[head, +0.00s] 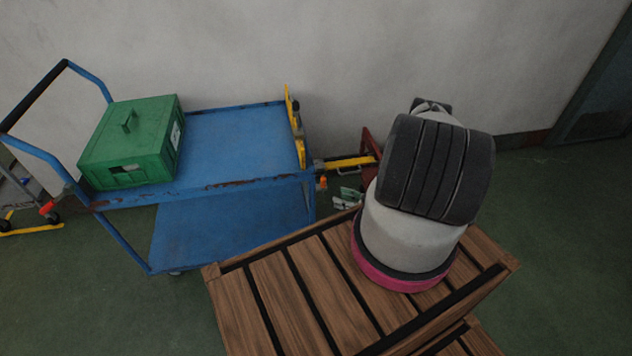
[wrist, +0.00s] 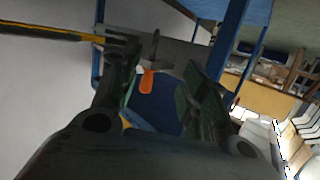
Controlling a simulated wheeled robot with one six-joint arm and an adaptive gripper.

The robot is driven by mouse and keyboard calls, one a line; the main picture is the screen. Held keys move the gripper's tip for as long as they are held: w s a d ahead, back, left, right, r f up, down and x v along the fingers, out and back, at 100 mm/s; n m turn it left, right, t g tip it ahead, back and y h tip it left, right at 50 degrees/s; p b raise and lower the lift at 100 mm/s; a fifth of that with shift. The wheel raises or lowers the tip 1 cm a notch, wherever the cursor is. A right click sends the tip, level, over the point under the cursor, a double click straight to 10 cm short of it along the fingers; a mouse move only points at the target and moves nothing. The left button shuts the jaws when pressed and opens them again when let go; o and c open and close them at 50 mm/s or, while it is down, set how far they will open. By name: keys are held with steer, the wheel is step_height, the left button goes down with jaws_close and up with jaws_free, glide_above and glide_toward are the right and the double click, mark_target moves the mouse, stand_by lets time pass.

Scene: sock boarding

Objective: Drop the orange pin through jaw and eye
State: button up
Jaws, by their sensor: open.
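The orange pin (head: 322,184) shows as a small orange piece at the right end of the blue cart, just below the grey coupling (head: 319,167). In the wrist view the orange pin (wrist: 147,80) lies in the gap between my fingers, beside grey metal coupling parts (wrist: 157,62). A yellow bar (head: 350,162) meets the coupling from the right. My gripper (head: 348,196) is open, its green fingertips a little right of the pin; it also shows in the wrist view (wrist: 160,95). I cannot tell jaw from eye, or whether the pin passes through either.
The blue cart (head: 230,140) carries a green box (head: 130,143) and has a yellow upright (head: 296,125) at its right end. A red piece (head: 370,145) stands behind my arm. A slatted wooden surface (head: 285,305) lies in front. Green floor is open at right.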

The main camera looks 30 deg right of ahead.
mark_target(323, 187)
steer(key=w+a+r, duration=0.1)
steer(key=w, duration=0.1)
steer(key=w+a+r+t, duration=0.1)
steer(key=w+r, duration=0.1)
steer(key=w, duration=0.1)
steer(key=w+a+r+t+y, duration=0.1)
steer(key=w, duration=0.2)
steer(key=shift+a+r, duration=0.2)
steer(key=shift+r, duration=0.15)
jaws_close()
